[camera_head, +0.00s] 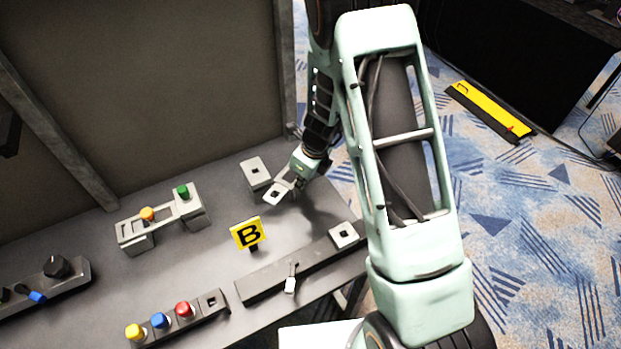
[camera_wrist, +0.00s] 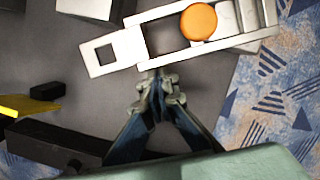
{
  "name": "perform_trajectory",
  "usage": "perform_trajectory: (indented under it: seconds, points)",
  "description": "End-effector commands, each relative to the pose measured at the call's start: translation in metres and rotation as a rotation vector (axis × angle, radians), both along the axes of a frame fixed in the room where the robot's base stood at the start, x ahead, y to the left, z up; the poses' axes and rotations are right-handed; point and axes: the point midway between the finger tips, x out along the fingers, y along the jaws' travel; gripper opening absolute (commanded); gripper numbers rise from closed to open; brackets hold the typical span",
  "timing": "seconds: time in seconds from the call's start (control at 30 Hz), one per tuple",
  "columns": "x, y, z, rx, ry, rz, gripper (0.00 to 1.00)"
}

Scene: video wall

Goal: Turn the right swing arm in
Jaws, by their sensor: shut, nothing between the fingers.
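The right swing arm is a light grey open frame with a square-holed end plate (camera_head: 274,195). In the wrist view the frame (camera_wrist: 160,54) runs from the holed plate at left to an orange knob (camera_wrist: 198,22) and ribbed base at upper right. A pale block with a square socket (camera_head: 254,172) stands beside the plate, apart from it. My gripper (camera_head: 298,184) is shut and empty, low at the arm's near side. In the wrist view its fingertips (camera_wrist: 158,78) are right at the frame's lower edge; I cannot tell if they touch. My gripper and wrist hide the base in the head view.
A left unit with an orange knob (camera_head: 147,214) and green button (camera_head: 183,191) stands on the table. A yellow B sign (camera_head: 247,234) stands mid-table. A long dark bar (camera_head: 270,282) and a row with a red button (camera_head: 184,309) line the front. A back panel (camera_head: 170,80) rises behind.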

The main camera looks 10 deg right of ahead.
Motion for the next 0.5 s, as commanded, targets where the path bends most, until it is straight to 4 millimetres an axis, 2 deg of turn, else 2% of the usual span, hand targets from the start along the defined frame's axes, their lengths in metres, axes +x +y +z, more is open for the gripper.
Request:
perform_trajectory:
  seconds: [0.13,0.5]
  points:
    - [0.005,0.016,0.004,-0.001,0.002,-0.131,0.0]
    - [0.022,0.043,0.002,-0.001,0.001,-0.133,0.0]
